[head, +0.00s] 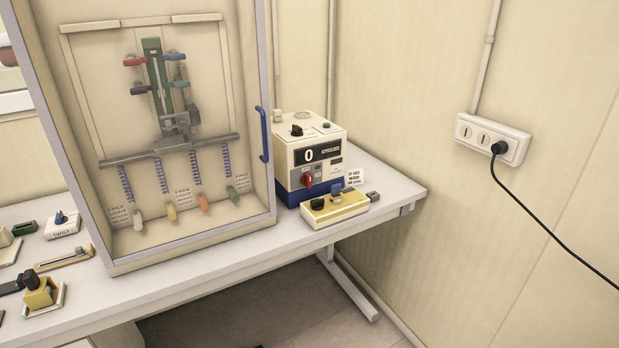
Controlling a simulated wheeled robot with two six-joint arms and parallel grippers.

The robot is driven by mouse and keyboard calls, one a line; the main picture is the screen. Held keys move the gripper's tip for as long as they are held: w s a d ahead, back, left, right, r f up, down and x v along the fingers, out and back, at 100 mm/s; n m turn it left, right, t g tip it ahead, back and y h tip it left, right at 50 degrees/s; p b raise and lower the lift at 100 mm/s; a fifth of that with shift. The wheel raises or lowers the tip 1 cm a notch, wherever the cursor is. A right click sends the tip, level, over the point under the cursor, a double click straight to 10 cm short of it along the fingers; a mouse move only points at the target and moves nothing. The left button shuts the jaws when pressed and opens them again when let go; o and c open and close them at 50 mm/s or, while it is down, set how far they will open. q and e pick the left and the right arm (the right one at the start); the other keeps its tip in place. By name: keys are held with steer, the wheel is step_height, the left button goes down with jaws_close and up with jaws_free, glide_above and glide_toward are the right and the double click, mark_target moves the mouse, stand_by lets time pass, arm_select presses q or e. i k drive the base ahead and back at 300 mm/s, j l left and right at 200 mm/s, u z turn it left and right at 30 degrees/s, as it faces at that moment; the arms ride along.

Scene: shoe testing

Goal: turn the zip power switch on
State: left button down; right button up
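I cannot tell for certain which control is the zip power switch. A white and blue box (316,163) with a display reading 0 and the word CYCLES stands on the table to the right of the cabinet. A red knob (306,180) is on its front, and a black knob (296,130) is on its top. In front of it lies a low yellow and white box (336,208) with a dark knob (317,203) and a blue-grey knob (336,189). Their labels are too small to read. Neither of my grippers is in view.
A clear-fronted cabinet (265,60) with a blue handle (263,134) stands left of the box. Small devices, one marked TWIST (62,225), lie at the left. A wall socket (492,138) holds a black plug (499,148). The right table corner (400,190) is bare.

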mark_target(307, 179)
steer(key=i+l+u, duration=0.2)
steer(key=i, duration=0.2)
steer(key=i+l+u, duration=0.2)
steer(key=i, duration=0.2)
